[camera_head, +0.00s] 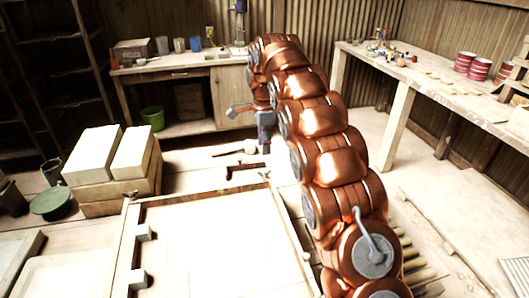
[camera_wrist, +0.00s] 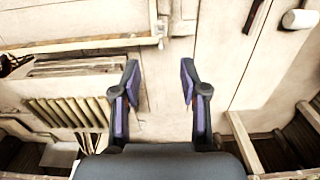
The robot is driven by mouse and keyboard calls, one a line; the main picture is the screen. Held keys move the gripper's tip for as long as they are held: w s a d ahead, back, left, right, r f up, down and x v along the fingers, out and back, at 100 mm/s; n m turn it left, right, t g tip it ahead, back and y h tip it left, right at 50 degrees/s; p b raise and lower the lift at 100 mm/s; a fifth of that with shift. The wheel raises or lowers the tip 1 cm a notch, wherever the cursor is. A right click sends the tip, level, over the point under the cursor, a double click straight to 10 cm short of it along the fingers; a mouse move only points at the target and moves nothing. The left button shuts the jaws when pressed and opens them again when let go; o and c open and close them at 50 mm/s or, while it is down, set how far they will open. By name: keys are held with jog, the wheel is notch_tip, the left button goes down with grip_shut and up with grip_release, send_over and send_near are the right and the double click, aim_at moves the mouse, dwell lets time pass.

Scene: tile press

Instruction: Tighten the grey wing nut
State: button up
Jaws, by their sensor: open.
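In the head view my gripper (camera_head: 264,148) hangs at the end of my copper arm, beyond the frame's far edge, small and partly dark.
A dark red bar (camera_head: 245,167) lies near the frame's far edge. Pale blocks (camera_head: 92,155) are stacked at left, with a green bucket (camera_head: 153,117) behind. A workbench (camera_head: 160,71) stands at the back; another bench (camera_head: 400,75) with red tins (camera_head: 465,62) runs along the right.

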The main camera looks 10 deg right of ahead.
jog(key=shift+r, duration=0.65)
jog(key=shift+s, duration=0.1)
jog(key=s+d+r+n+g, duration=0.15)
jog(key=s+n, duration=0.35)
jog(key=s, duration=0.7)
jog(key=s+r+n+t, duration=0.15)
jog(key=s+n, duration=0.25)
jog(key=s, duration=0.8)
jog(key=s+a+f+n+g, duration=0.1)
jog(key=s+f+n, duration=0.2)
jog(key=s, duration=0.9)
jog(key=s+f+n+p, duration=0.1)
jog(key=s+f+n, duration=0.2)
jog(key=s, duration=0.9)
jog(key=n, duration=0.3)
jog(key=shift+s+a+f+g, duration=0.15)
jog(key=shift+a+f+g, duration=0.2)
jog(key=shift+f+g, duration=0.05)
